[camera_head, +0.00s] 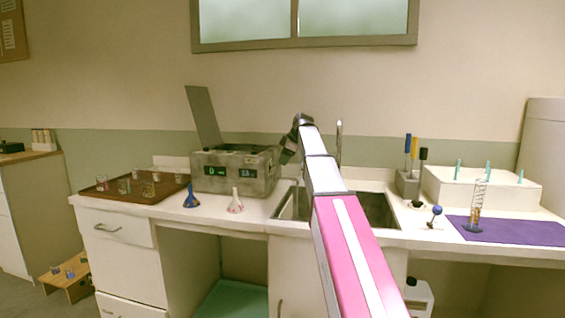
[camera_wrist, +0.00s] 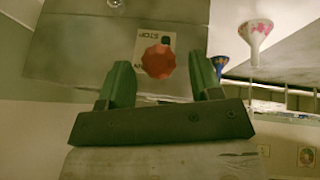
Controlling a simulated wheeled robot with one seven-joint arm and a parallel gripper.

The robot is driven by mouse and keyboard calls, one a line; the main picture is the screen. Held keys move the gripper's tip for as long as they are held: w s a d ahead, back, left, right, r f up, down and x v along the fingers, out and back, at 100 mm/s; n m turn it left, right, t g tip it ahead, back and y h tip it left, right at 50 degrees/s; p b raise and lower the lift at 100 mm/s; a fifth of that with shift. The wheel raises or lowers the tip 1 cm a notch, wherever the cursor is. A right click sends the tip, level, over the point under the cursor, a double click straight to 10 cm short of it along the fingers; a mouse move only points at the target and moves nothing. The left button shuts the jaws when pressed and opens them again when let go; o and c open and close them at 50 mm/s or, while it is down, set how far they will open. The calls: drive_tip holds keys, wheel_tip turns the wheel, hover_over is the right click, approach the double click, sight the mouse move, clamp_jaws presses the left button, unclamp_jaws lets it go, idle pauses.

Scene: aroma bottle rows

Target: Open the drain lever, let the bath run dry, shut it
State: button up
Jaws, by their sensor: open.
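The bath (camera_head: 235,172) is a grey metal box on the counter, its lid (camera_head: 203,117) raised. Two small green displays are on its front. Its inside and any water are hidden. In the wrist view, a red faceted knob (camera_wrist: 158,62) sits over a white label with dark letters on the bath's grey side (camera_wrist: 85,45); I take it for the drain lever. My gripper (camera_wrist: 160,68) is open, its two green fingers on either side of the knob; I cannot tell whether they touch it. In the head view my gripper (camera_head: 289,150) is at the bath's right side.
A sink (camera_head: 375,209) with a tall tap (camera_head: 339,145) lies right of the bath. A blue funnel (camera_head: 191,197) and a white-pink funnel (camera_head: 235,204) stand before the bath. A brown tray (camera_head: 115,195) with several glasses is left. A cylinder (camera_head: 477,208) stands on a purple mat (camera_head: 520,232).

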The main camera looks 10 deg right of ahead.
drive_tip(key=v, duration=0.8)
drive_tip(key=shift+s+r, duration=0.15)
drive_tip(key=shift+r, duration=0.15)
drive_tip(key=shift+d, duration=0.1)
